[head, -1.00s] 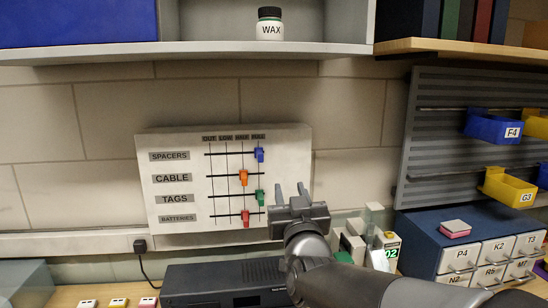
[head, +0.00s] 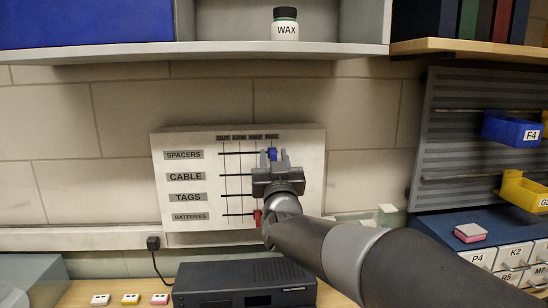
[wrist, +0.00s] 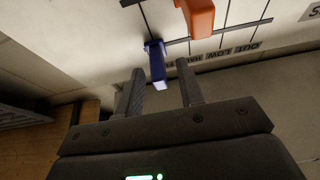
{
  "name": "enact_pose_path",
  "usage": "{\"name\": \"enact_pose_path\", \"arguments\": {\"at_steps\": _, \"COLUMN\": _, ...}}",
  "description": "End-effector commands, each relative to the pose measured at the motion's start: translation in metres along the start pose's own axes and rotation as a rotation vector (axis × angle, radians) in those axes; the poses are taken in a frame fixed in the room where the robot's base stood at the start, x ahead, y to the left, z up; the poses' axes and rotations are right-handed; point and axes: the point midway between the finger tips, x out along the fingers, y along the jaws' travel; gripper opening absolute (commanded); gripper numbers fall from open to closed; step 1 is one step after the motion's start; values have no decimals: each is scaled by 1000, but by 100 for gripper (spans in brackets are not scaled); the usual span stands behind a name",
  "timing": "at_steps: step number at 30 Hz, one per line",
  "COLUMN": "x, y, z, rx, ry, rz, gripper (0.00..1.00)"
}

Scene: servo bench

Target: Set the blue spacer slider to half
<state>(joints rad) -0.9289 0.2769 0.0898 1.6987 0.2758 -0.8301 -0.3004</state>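The white slider panel (head: 190,222) is on the wall, with rows SPACERS, CABLE, TAGS and BATTERIES and columns OUT, LOW, HALF and FULL. The blue spacer slider (head: 272,153) is in the top row at the FULL column. My gripper (head: 274,157) is open in front of the panel, its fingertips on either side of the blue slider. In the wrist view, the blue slider (wrist: 157,64) shows between the two open fingers (wrist: 160,82), with a gap on each side. The orange cable slider (wrist: 198,16) is close by; in the head view my gripper hides it.
The red batteries slider (head: 257,217) shows partly beside my arm; the green one is hidden. A shelf with a WAX jar (head: 285,24) is above the panel. A black box (head: 240,282) stands below. The wall left of the panel is clear.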

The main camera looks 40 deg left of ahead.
Motion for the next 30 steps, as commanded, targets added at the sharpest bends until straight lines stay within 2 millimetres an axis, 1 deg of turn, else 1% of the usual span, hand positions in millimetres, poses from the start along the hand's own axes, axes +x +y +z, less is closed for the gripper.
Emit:
{"name": "enact_pose_path", "arguments": {"at_steps": 4, "x": 8, "y": 0, "z": 0, "rx": 0, "ry": 1, "rz": 0, "gripper": 35}}
{"name": "enact_pose_path", "arguments": {"at_steps": 13, "x": 9, "y": 0, "z": 0, "rx": -1, "ry": 0, "rz": 0, "gripper": 34}}
{"name": "enact_pose_path", "arguments": {"at_steps": 25, "x": 9, "y": 0, "z": 0, "rx": -1, "ry": 0, "rz": 0, "gripper": 1}}
{"name": "enact_pose_path", "arguments": {"at_steps": 30, "x": 9, "y": 0, "z": 0, "rx": -1, "ry": 0, "rz": 0, "gripper": 0}}
